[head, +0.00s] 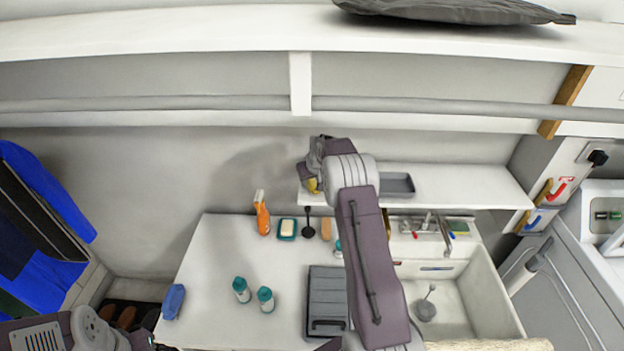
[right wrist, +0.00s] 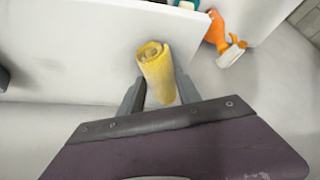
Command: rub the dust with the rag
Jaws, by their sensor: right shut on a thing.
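My right gripper (head: 313,180) is raised beside the left end of the small white wall shelf (head: 450,187), above the counter. It is shut on a yellow rolled rag (right wrist: 160,75), which shows upright between the two grey fingers in the right wrist view. In the head view only a small yellow bit of the rag (head: 312,185) shows by the fingers. I cannot make out any dust in either view. My left arm shows at the bottom left of the head view, but its gripper is not in sight.
The white counter (head: 210,270) holds an orange spray bottle (head: 262,215), a soap dish (head: 287,229), two teal-capped bottles (head: 241,290), a blue sponge (head: 173,301) and a grey case (head: 327,290). A grey tray (head: 397,185) lies on the small shelf. A sink (head: 450,290) is at right.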

